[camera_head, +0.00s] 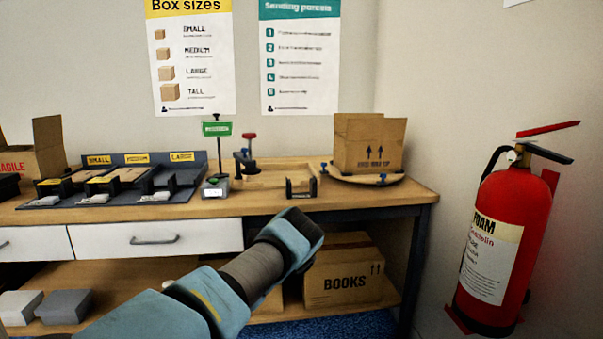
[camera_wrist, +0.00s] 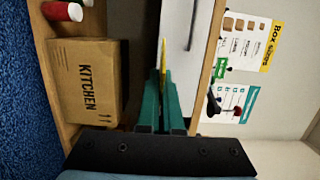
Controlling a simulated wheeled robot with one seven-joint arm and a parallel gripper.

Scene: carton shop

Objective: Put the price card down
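My gripper (camera_wrist: 163,85) shows its green fingers in the wrist view, closed together on a thin yellow piece seen edge-on. It looks like the price card (camera_wrist: 163,52), which sticks out past the fingertips; its printed face cannot be seen. In the head view my arm reaches in front of the workbench (camera_head: 270,207), and the fingers and card are hidden behind my wrist. In the wrist view the card is in front of the white drawer front (camera_wrist: 182,40), apart from the bench top.
A sorter (camera_head: 110,200) with yellow labels, a green sign on a stand (camera_head: 217,128), a wooden tray with clamps (camera_head: 270,178) and an open carton (camera_head: 370,145) stand on the bench. Cartons marked BOOKS (camera_head: 343,280) and KITCHEN (camera_wrist: 85,82) sit below. A fire extinguisher (camera_head: 500,240) stands right.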

